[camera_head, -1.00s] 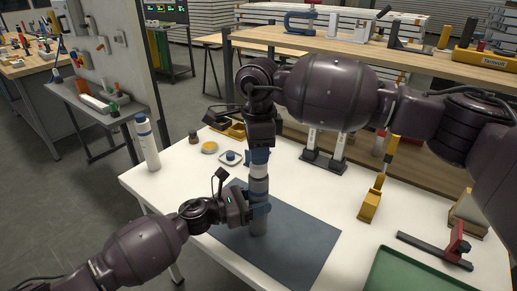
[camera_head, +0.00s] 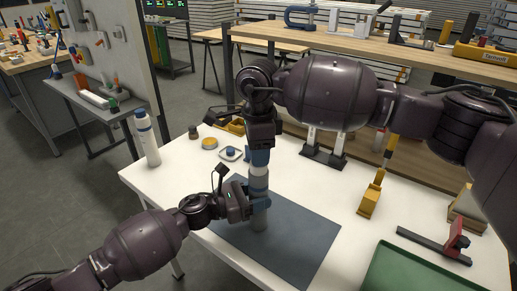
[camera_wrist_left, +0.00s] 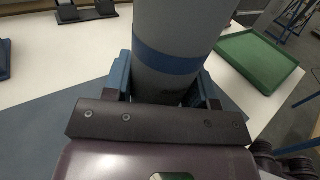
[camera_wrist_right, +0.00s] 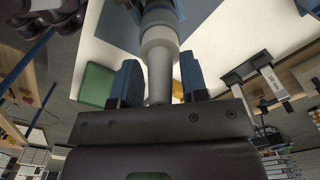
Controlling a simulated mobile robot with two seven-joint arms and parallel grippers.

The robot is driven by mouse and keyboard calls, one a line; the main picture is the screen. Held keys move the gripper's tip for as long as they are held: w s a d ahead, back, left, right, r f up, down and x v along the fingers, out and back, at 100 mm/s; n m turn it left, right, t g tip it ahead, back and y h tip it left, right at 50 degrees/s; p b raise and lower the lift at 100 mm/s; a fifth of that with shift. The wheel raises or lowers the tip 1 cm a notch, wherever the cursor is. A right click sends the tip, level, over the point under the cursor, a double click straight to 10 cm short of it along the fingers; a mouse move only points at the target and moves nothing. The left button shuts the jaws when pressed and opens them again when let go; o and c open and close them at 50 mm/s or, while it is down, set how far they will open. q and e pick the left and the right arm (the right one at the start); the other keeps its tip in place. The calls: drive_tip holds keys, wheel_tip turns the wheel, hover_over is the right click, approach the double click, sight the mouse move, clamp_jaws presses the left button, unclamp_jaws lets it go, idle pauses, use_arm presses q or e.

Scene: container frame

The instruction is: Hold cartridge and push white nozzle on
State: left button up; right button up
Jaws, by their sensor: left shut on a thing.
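The grey cartridge (camera_head: 259,221) stands upright over the dark mat, with a blue band showing in the left wrist view (camera_wrist_left: 168,58). My left gripper (camera_head: 260,194) is shut around it. The white nozzle (camera_wrist_right: 158,70) sits in line with the cartridge's top end in the right wrist view; whether it is fully seated I cannot tell. My right gripper (camera_head: 259,157) points down directly above the cartridge. Its blue fingers (camera_wrist_right: 160,82) stand on both sides of the nozzle's narrow stem, with a visible gap on the right side. They largely hide the nozzle in the head view.
The dark mat (camera_head: 300,240) lies on the white table (camera_head: 345,203). A white bottle (camera_head: 147,138) stands at the left edge. A red clamp (camera_head: 457,240) and green tray (camera_head: 410,272) are at right.

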drive_tip(key=shift+o, duration=0.9)
drive_tip(key=shift+r, duration=0.1)
wheel_tip(320, 180, up, 12)
drive_tip(key=shift+f, duration=0.1)
use_arm(q)
drive_tip(key=o, duration=1.3)
drive_tip(key=shift+a, duration=0.15)
